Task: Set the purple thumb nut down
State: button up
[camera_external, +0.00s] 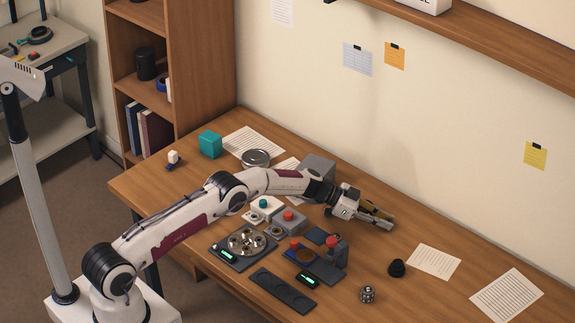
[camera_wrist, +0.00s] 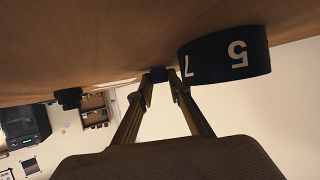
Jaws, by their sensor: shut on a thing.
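My gripper (camera_external: 390,224) is low over the right part of the desk, reaching toward the right. In the wrist view its two fingers (camera_wrist: 160,82) come together on a small dark, purplish piece, the thumb nut (camera_wrist: 158,75). The nut is mostly hidden by the fingertips, and I cannot make it out in the external view. In the wrist view, which is upside down, the nut is close to the wooden surface (camera_wrist: 90,50); I cannot tell whether it touches.
A dark cylinder with white numbers (camera_wrist: 225,53) is close beside the fingers in the wrist view. A black knob-like piece (camera_external: 397,268) and a small patterned piece (camera_external: 368,294) stand on the desk. A stand with a red top (camera_external: 333,255) is left of them. Papers (camera_external: 433,261) lie to the right.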

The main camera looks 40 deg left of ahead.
jog(key=shift+f, duration=0.15)
jog(key=o, duration=0.9)
jog(key=shift+r, duration=0.2)
jog(key=shift+a, duration=0.1)
jog(key=shift+v, duration=5.95)
